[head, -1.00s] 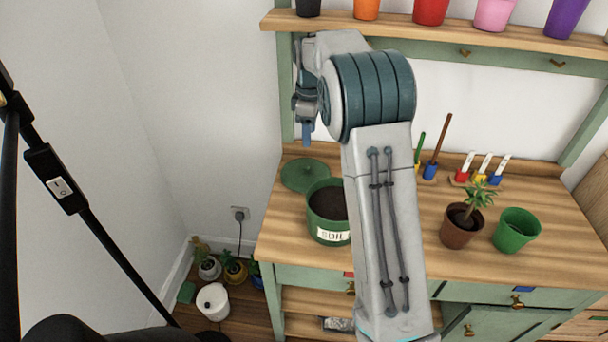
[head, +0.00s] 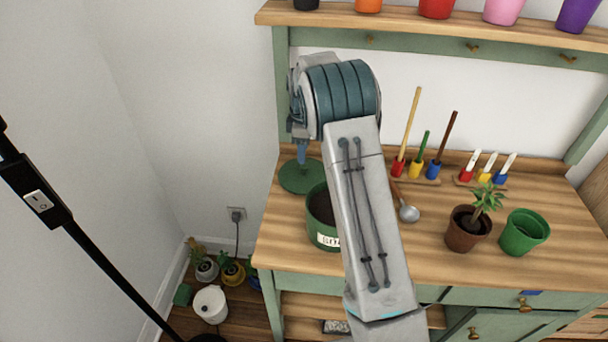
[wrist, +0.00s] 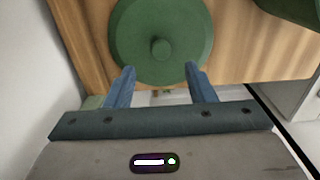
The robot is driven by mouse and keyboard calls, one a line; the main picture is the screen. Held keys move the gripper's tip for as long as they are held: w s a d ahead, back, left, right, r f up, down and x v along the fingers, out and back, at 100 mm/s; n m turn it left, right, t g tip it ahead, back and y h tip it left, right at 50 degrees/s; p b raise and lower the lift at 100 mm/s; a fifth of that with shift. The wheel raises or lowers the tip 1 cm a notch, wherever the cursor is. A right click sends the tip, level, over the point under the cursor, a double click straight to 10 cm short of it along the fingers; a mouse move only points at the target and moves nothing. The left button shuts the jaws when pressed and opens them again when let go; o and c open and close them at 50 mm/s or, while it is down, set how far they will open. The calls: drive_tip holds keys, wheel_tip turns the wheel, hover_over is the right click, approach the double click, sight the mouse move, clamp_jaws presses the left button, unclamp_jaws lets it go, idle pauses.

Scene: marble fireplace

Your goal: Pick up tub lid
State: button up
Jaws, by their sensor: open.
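The green round tub lid (head: 296,178) lies on the wooden bench top at its back left, behind the soil tub (head: 321,222). In the wrist view the lid (wrist: 135,45) shows with its round knob (wrist: 160,48) facing up. My gripper (head: 301,160) points down above the lid. In the wrist view my gripper (wrist: 160,72) is open and empty, its two blue fingers spread to either side of the knob's line, with the knob ahead of the tips. My arm hides part of the soil tub.
A shelf (head: 430,28) with coloured pots runs above. The left wall (head: 180,110) is close.

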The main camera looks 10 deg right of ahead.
sight(304, 166)
drive_tip(key=shift+s+d+f+p, duration=0.1)
drive_tip(key=shift+f+p, duration=0.05)
drive_tip(key=shift+f, duration=1.3)
drive_tip(key=shift+s+d+f+p, duration=0.1)
drive_tip(key=shift+f+p, duration=0.05)
drive_tip(key=shift+f, duration=1.25)
clamp_jaws()
